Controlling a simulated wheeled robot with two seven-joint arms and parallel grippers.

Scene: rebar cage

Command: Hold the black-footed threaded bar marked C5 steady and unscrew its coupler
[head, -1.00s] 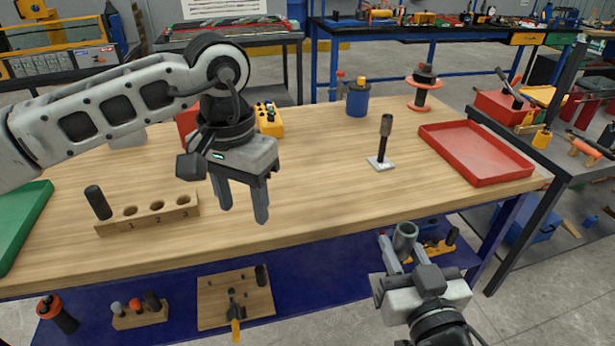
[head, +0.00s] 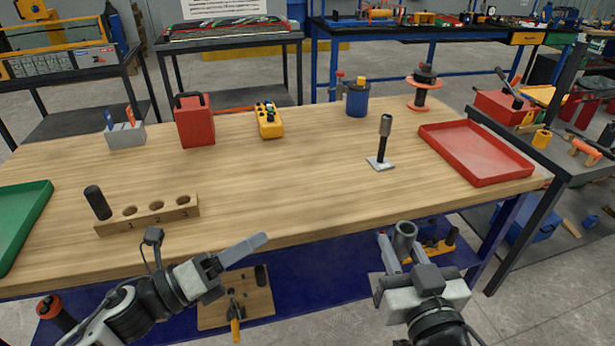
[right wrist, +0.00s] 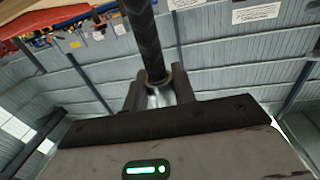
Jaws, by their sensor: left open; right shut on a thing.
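My right gripper (head: 396,262) is shut on a dark threaded bar, in front of the table's front edge at the right. A grey hollow coupler (head: 404,238) stands up between its fingers, its open end upward. In the right wrist view the dark ribbed bar (right wrist: 145,40) runs out from the metal coupler (right wrist: 160,92) between the fingers. The held bar's foot and any C5 mark are not visible. My left gripper (head: 242,252) is open and empty, low in front of the table, apart from the bar. Another dark bar (head: 382,150) with a coupler stands upright on a pale foot on the table.
The wooden table (head: 290,185) has a clear middle. A red tray (head: 475,152) is at right, a green tray (head: 20,220) at left. A holed wooden block (head: 150,214) with a black cylinder (head: 98,203) lies near the front. A blue shelf (head: 300,290) holds several items below.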

